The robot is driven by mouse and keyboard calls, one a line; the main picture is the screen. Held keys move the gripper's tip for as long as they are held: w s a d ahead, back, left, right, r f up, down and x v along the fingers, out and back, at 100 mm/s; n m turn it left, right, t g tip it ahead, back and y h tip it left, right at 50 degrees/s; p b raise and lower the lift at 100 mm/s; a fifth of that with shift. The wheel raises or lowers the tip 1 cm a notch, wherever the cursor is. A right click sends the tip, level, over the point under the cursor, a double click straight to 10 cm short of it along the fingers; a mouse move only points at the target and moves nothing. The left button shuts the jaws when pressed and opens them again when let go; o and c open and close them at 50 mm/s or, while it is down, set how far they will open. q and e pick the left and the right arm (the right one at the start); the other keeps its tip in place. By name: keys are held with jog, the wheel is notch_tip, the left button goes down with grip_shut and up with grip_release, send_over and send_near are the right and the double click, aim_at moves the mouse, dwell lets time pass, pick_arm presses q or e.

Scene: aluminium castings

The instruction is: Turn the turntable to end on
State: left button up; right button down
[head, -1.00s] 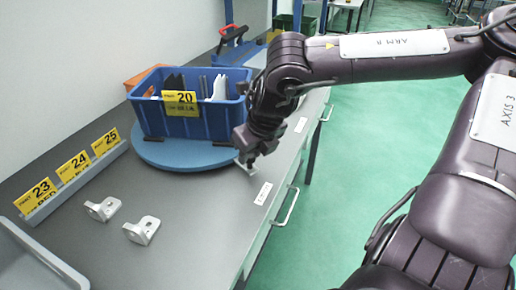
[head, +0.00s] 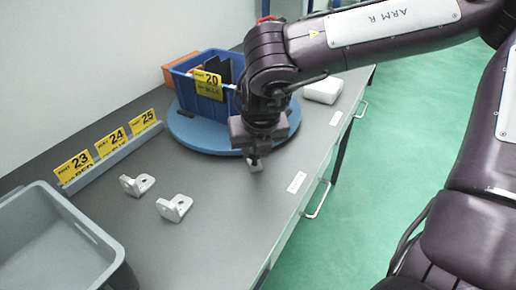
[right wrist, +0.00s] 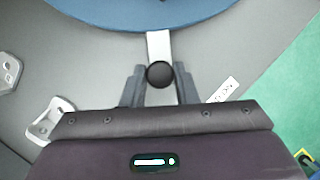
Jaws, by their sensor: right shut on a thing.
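The turntable (head: 200,135) is a blue disc on the grey bench and bears a blue crate (head: 182,92) with a yellow label 20 (head: 208,84). The disc's edge (right wrist: 150,14) also shows in the right wrist view. A flat metal handle (right wrist: 159,46) with a round black knob (right wrist: 159,74) sticks out from this edge. My right gripper (head: 254,163) is at the front of the disc, pointing down. In the right wrist view its fingers (right wrist: 159,84) stand on both sides of the knob, shut on the handle. My right arm hides part of the crate. My left gripper is out of view.
Two pale metal castings (head: 137,185) (head: 174,208) lie on the bench left of my gripper. A label rail (head: 112,150) with 23, 24, 25 stands behind them. A grey bin (head: 95,238) is at lower left. A white box (head: 323,90) lies right of the turntable.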

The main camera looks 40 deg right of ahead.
jog(key=shift+a, duration=0.15)
jog(key=c, duration=1.1)
grip_release()
jog(key=shift+w+a, duration=0.15)
jog(key=shift+a, duration=0.05)
jog(key=shift+c, duration=0.2)
jog(key=shift+d, duration=0.1)
jog(key=shift+r, duration=0.2)
jog(key=v, duration=0.7)
jog(key=shift+s+r, duration=0.2)
jog(key=shift+s, duration=0.05)
